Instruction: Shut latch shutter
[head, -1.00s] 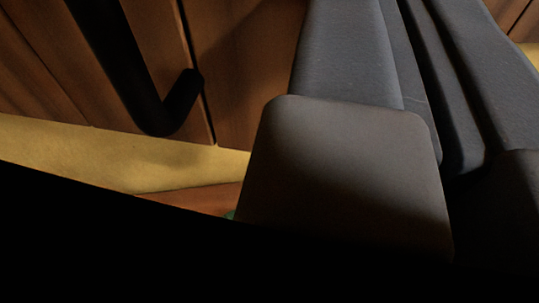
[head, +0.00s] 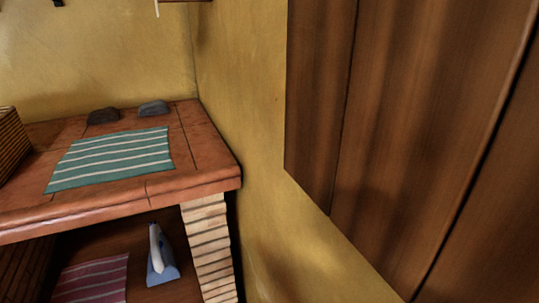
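A large brown wooden plank panel (head: 410,130), which looks like the shutter, fills the right side of the head view close to me. Its lower edge slants down to the right against the yellow wall. No latch or handle shows on the part in view. Its top and right edges are outside the picture, so I cannot tell how far it is open. My gripper is not in view.
A brick counter (head: 110,205) stands at the left, with a green striped cloth (head: 112,160), two dark stones and a wicker basket (head: 12,143). Below are a blue-and-white iron (head: 160,258) and a pink striped cloth (head: 92,280). Yellow wall (head: 240,90) lies between counter and panel.

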